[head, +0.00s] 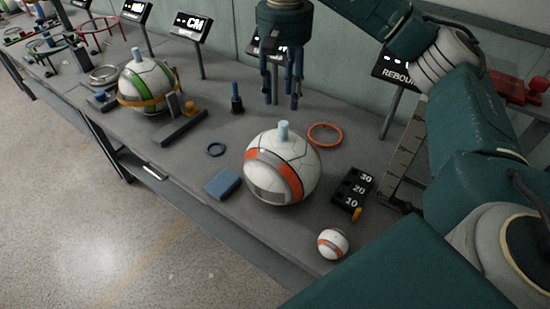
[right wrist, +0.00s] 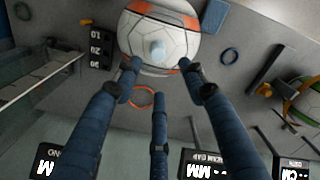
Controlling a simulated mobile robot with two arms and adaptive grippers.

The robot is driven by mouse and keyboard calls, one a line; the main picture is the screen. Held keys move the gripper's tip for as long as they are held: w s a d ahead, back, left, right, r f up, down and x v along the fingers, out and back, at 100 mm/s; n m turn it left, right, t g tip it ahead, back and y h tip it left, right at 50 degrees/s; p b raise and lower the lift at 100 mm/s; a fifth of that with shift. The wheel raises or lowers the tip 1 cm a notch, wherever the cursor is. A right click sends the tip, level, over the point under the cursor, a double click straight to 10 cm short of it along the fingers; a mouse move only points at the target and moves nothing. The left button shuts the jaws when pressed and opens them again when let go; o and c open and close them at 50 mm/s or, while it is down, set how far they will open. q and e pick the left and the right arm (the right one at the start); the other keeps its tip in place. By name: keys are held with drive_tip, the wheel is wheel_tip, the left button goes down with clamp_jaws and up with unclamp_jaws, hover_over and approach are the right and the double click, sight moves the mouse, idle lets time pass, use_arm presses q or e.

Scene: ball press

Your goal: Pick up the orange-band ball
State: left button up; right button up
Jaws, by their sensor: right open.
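A large white ball with an orange band (head: 300,155) rests on the grey bench (head: 160,165), with a pale blue peg upright on its top. It also shows at the top of the right wrist view (right wrist: 172,47). A much smaller white ball with an orange band (head: 333,243) lies near the bench's front edge. My right gripper (head: 283,100) is open and empty, fingers pointing down, above and behind the large ball. In the right wrist view its spread fingers (right wrist: 158,85) lie apart, over the ball's near side. My left gripper is not in view.
An orange ring (head: 325,135), a blue block (head: 222,184), a small dark ring (head: 216,149) and a black block numbered 30, 20, 10 (head: 352,190) surround the large ball. A green-banded ball (head: 146,85) sits in a clamp to the left. Display signs stand along the back.

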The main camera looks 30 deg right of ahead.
sight(283, 123)
drive_tip(key=f, duration=0.1)
drive_tip(key=s+f, duration=0.1)
drive_tip(key=f, duration=0.1)
drive_tip(key=shift+f, duration=0.55)
drive_tip(key=shift+w+f+p, duration=0.1)
drive_tip(key=shift+f+p, duration=0.2)
drive_tip(key=shift+f, duration=0.05)
wheel_tip(283, 123, down, 4)
drive_tip(key=shift+a+f+p, duration=0.1)
drive_tip(key=shift+f+p, duration=0.05)
drive_tip(key=shift+p, duration=0.45)
drive_tip(key=shift+f, duration=0.15)
drive_tip(key=shift+c, duration=0.3)
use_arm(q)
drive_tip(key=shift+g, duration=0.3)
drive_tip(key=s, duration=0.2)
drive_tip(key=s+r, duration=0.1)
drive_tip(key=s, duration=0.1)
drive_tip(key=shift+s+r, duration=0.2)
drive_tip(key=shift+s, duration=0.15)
use_arm(e)
clamp_jaws()
